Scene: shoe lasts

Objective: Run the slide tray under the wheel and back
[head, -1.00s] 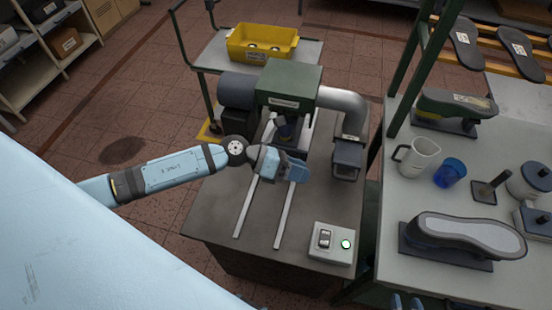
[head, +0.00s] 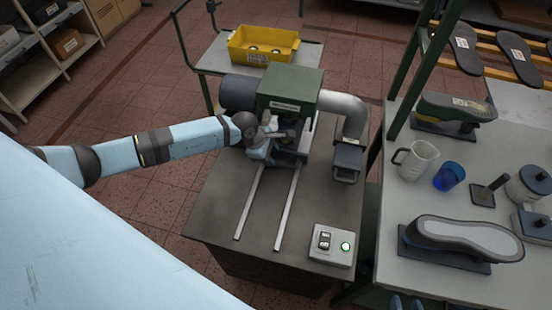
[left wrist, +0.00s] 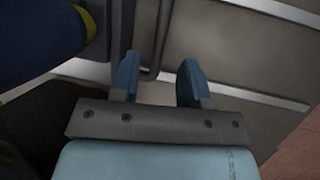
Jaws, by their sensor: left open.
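The slide tray (head: 291,153) sits at the far end of the two pale rails (head: 287,205), under the green machine hood (head: 289,88). The wheel cannot be made out under the hood. My left gripper (head: 262,152) is at the tray's near left side, just in front of the hood, and hides part of it. In the left wrist view its two blue fingers (left wrist: 160,82) are apart, with a thin bent grey bar at the gap between their tips; I cannot tell whether they touch it. Blue tips of my right gripper (head: 406,303) show at the bottom edge.
A switch box (head: 332,244) with a lit green button stands at the bench's front right. A silver duct (head: 347,112) runs down right of the hood. A yellow bin (head: 262,44) stands behind. The right table holds a shoe last (head: 465,240), a white jug (head: 417,160) and a blue cup (head: 450,175).

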